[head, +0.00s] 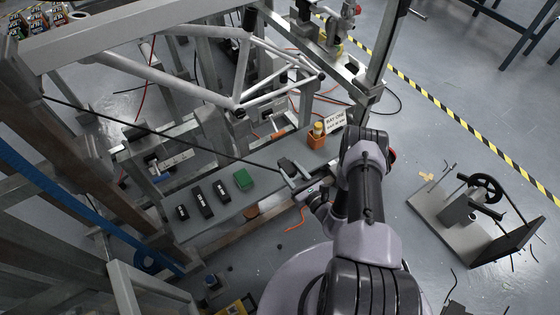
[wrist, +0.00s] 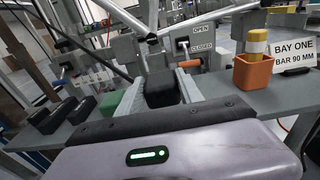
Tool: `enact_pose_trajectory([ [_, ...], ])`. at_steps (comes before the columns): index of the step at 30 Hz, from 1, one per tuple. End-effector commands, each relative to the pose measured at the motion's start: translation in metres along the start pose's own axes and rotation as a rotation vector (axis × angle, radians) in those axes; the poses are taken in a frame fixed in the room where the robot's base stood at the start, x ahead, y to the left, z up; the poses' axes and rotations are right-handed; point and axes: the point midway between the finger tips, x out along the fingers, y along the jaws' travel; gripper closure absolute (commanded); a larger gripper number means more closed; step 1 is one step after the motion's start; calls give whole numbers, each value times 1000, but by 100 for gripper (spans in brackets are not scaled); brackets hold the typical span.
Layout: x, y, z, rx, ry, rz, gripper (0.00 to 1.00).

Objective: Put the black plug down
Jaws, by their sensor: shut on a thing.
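My gripper (head: 296,175) is over the grey shelf (head: 268,200), to the right of the green block. In the wrist view its two pale fingers (wrist: 166,90) are shut on a black plug (wrist: 162,88), a dark block between them. In the head view the held plug (head: 291,168) is a small dark shape at the gripper's end. I cannot tell whether its underside touches the shelf. The gripper's body hides its lower part in the wrist view.
Several black labelled blocks (head: 202,200) and a green block (head: 243,179) stand on the shelf, left of my gripper. An orange holder (head: 316,142) with a yellow-topped item and a "BAY ONE" sign (head: 335,121) stand to the right. A metal tube frame (head: 240,75) rises behind.

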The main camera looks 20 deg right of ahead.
Motion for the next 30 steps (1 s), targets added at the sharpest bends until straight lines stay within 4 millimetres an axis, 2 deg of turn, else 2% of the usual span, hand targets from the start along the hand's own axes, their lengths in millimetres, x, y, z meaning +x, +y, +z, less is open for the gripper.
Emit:
enact_pose_trajectory([
  [1, -18, 8, -3, 8, 4, -4, 100],
  [4, -48, 25, -13, 13, -1, -9, 100],
  [6, -60, 33, -18, 15, -5, -13, 100],
  [8, -60, 35, -21, 13, -9, -12, 100],
  [11, -38, 28, -26, 10, -13, -8, 100],
  [21, 56, -12, -32, 11, -13, -11, 100],
  [24, 74, -20, -31, 12, -12, -12, 100],
  [27, 82, -23, -31, 14, -10, -13, 100],
  [30, 84, -23, -46, 16, -8, -13, 100],
])
